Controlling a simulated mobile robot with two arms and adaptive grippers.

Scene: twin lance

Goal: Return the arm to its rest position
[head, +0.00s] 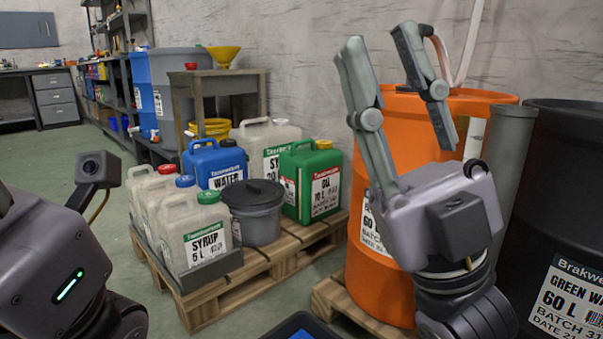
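My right gripper (382,40) is raised in front of the orange drum (375,280), with its two fingers pointing up and spread apart. Nothing shows between the fingers. Part of the drum is hidden behind this gripper and its wrist. My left arm (55,265) comes in at the lower left, with a small camera (95,165) on its bracket. The fingers of my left gripper do not show.
A pale tube (470,42) rises behind the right gripper at the orange drum. A black drum (565,190) stands at right beside a grey upright pipe (510,150). Left of the orange drum, a pallet (215,305) carries canisters and a grey bucket (256,212). Green floor is clear farther left.

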